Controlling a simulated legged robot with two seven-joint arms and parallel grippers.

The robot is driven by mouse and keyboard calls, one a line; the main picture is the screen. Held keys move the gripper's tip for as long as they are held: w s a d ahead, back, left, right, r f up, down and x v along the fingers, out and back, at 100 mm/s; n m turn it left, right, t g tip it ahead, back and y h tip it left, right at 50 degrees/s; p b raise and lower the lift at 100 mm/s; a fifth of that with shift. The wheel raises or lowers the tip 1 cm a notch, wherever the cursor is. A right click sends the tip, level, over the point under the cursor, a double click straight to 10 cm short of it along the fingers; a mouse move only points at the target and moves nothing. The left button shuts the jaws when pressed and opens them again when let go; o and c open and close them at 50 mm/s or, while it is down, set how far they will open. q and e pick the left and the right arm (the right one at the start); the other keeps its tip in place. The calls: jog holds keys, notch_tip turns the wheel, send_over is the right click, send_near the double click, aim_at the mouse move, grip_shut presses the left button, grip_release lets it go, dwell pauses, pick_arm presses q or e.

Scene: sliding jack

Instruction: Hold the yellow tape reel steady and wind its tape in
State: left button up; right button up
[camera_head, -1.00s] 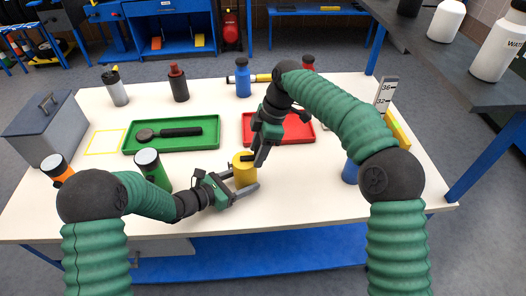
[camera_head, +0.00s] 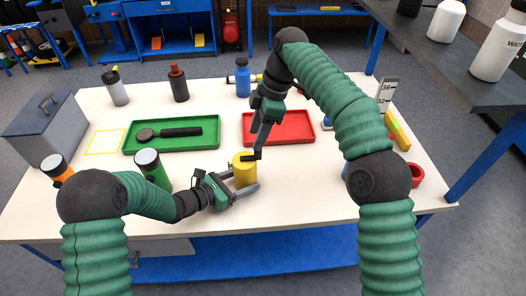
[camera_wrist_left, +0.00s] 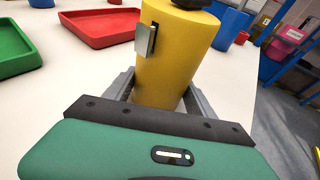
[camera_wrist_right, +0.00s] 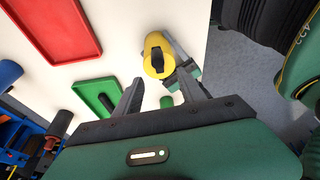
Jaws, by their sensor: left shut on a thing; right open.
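The yellow tape reel (camera_head: 245,174) stands upright near the front middle of the table. My left gripper (camera_head: 243,184) is shut on it, one finger on each side, as the left wrist view also shows. In that view the reel (camera_wrist_left: 170,65) has a metal tab (camera_wrist_left: 147,40) at a dark slot in its side. A black crank (camera_wrist_right: 158,59) sits on its top in the right wrist view. My right gripper (camera_head: 259,149) is open, pointing down just above the crank.
A red tray (camera_head: 306,139) lies behind the reel and a green tray (camera_head: 133,145) lies to its left. A green can (camera_head: 153,170) stands close to my left gripper. A red ring (camera_head: 416,176) sits at the right edge.

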pick_arm(q)
jog(key=o, duration=1.3)
jog(key=shift+c, duration=0.2)
